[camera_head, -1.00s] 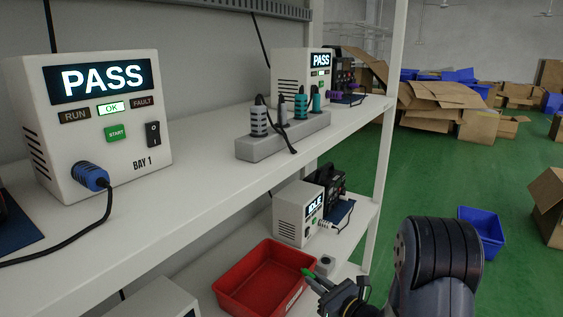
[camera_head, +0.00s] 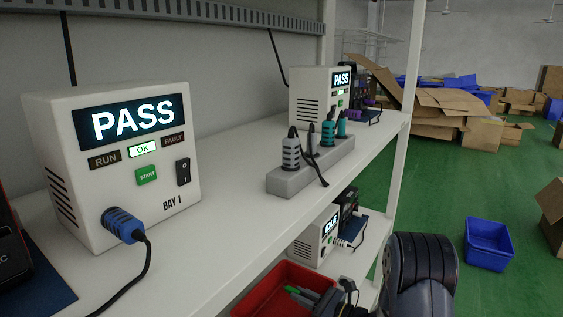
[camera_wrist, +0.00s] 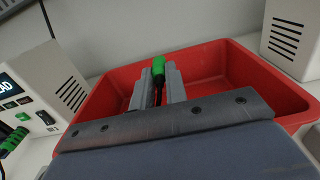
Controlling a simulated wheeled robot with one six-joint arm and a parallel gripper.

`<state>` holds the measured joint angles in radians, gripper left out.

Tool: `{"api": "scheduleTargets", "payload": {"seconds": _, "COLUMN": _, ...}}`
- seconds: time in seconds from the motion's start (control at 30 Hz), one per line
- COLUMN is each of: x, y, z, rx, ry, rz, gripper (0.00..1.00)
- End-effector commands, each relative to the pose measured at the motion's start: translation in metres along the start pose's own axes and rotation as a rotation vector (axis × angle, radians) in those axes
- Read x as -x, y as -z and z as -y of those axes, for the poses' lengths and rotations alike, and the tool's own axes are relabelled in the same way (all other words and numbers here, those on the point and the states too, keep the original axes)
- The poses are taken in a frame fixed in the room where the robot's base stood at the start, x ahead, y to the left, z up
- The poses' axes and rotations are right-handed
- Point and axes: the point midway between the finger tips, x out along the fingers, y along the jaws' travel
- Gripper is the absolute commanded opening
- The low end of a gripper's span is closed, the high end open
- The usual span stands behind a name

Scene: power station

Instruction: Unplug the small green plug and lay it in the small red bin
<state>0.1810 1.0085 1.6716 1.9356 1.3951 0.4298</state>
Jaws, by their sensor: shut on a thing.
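The red bin (camera_head: 262,289) is on the lower shelf, cut off by the bottom edge in the head view. It also fills much of the wrist view (camera_wrist: 212,58). My gripper (camera_wrist: 158,84) is over the bin and shut on a small green plug (camera_wrist: 158,67), which sticks out between the fingertips. In the head view the green plug (camera_head: 291,289) shows over the bin's inside, partly hidden by the fingers. I cannot tell whether it touches the bin floor.
A green connector (camera_wrist: 14,139) sits at a white unit at left in the wrist view. Another white box (camera_wrist: 292,38) stands close right of the bin. The upper shelf holds the BAY 1 tester (camera_head: 112,165) and a power strip (camera_head: 312,170). A blue bin (camera_head: 488,245) is on the floor.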

Motion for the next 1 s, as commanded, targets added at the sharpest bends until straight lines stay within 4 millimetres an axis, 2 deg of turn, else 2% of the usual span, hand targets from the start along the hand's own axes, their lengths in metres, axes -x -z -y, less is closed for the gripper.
{"api": "scheduleTargets", "payload": {"seconds": 0.03, "x": 0.0, "y": 0.0091, "z": 0.0001, "rx": -0.001, "ry": 0.0, "rz": 0.0, "gripper": 0.0}}
{"api": "scheduleTargets", "payload": {"seconds": 0.13, "x": 0.0, "y": 0.015, "z": 0.0001, "rx": 0.0, "ry": 0.0, "rz": 0.0, "gripper": 0.0}}
{"api": "scheduleTargets", "payload": {"seconds": 0.43, "x": 0.0001, "y": 0.0159, "z": 0.0, "rx": 0.0, "ry": 0.001, "rz": 0.0, "gripper": 0.0}}
{"api": "scheduleTargets", "payload": {"seconds": 0.47, "x": 0.0001, "y": 0.0159, "z": 0.0, "rx": 0.0, "ry": 0.001, "rz": 0.0, "gripper": 0.16}}
{"api": "scheduleTargets", "payload": {"seconds": 0.73, "x": 0.0001, "y": 0.0158, "z": 0.0, "rx": 0.0, "ry": 0.001, "rz": 0.0, "gripper": 0.38}}
{"api": "scheduleTargets", "payload": {"seconds": 1.0, "x": 0.0017, "y": 0.016, "z": 0.0002, "rx": 0.0, "ry": 0.002, "rz": 0.0, "gripper": 0.39}}
